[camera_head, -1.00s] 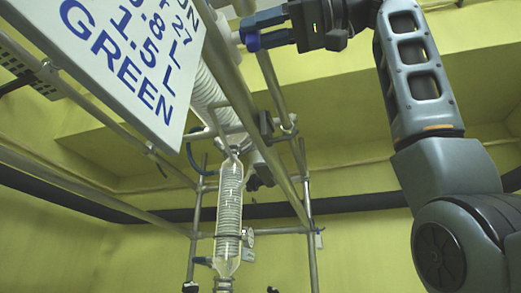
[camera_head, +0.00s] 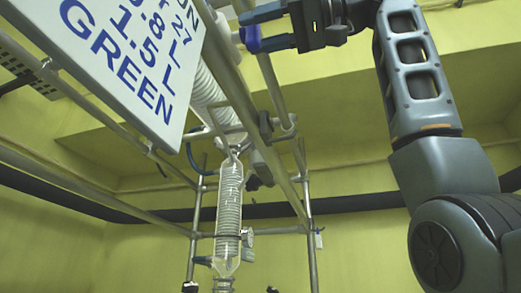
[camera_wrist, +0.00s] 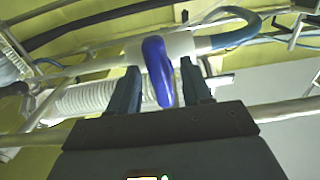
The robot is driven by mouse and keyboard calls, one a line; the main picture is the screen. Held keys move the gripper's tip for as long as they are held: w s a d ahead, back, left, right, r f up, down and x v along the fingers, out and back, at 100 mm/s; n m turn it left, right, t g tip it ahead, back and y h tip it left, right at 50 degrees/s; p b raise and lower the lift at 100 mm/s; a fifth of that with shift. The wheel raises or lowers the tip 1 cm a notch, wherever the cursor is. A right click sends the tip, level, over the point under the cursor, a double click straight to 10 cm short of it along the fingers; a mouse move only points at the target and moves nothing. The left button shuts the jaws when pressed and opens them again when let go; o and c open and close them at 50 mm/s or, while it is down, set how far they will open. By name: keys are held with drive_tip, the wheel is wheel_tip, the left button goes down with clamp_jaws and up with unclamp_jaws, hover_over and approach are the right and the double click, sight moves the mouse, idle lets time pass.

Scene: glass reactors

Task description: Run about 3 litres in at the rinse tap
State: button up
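A blue tap handle (camera_wrist: 160,70) sits on a white valve body (camera_wrist: 185,45) with a blue hose bending off to its right in the wrist view. The handle (camera_head: 252,38) also shows at the top of the head view, by the left ends of the fingers. My gripper (camera_head: 262,29) is open, with one finger on each side of the handle; the wrist view shows the two fingers (camera_wrist: 160,90) apart and small gaps beside the handle. A white sign (camera_head: 125,60) at upper left has blue lettering, partly cut off, including "1.5 L" and "GREEN". Liquid flow cannot be seen.
Metal frame rails (camera_head: 240,90) run close beside the gripper. A ribbed white pipe (camera_head: 208,95) and a glass coil column (camera_head: 228,210) hang behind them. The yellow wall area at lower right is free of rails.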

drive_tip(key=shift+d, duration=0.1)
drive_tip(key=b+v, duration=0.2)
drive_tip(key=v, duration=0.5)
drive_tip(key=shift+s+d, duration=0.15)
drive_tip(key=shift+d, duration=0.15)
idle(0.3)
